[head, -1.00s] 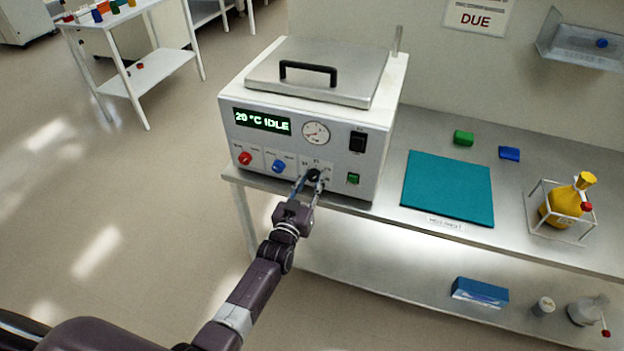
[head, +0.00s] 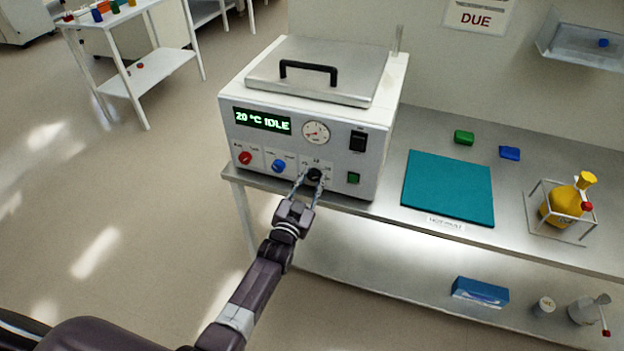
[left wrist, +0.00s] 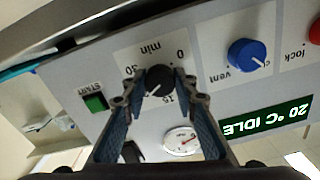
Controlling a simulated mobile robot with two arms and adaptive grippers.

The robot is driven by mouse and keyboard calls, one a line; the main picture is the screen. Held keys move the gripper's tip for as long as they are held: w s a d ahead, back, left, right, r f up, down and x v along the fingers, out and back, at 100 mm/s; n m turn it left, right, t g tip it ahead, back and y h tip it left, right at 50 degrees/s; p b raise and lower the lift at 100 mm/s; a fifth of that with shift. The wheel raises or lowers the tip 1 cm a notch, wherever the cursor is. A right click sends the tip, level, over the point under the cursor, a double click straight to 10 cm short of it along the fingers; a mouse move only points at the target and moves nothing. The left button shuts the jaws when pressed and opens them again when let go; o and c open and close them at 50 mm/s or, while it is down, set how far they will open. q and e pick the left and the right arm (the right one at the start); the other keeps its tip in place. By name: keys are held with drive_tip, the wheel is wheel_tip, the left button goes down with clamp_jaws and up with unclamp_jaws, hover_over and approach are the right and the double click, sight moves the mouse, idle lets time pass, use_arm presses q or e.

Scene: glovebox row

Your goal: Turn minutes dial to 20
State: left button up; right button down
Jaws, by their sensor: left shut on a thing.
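The minutes dial (head: 314,175) is a small black knob low on the front of a white box-shaped device (head: 229,140). In the left wrist view the dial (left wrist: 158,82) shows upside down, with 0, 15 and 30 marked around it and the word "min". Its white pointer line seems to face between 15 and 30. My left gripper (head: 306,178) is shut on the dial, one finger on each side, as the left wrist view also shows (left wrist: 158,88). The display (head: 262,121) reads 20 °C IDLE. My right gripper is not in view.
Left of the dial are a blue vent knob (head: 278,166) and a red lock knob (head: 245,158). A green START button (head: 353,178) and a black switch (head: 358,141) are to its right. A teal mat (head: 448,188) and a yellow flask (head: 562,205) stand farther right on the bench.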

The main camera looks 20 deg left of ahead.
use_arm(q)
drive_tip(key=shift+f, duration=0.15)
drive_tip(key=o, duration=1.2)
drive_tip(key=shift+c, duration=0.2)
drive_tip(key=s, duration=1.2)
drive_tip(key=shift+a, duration=0.2)
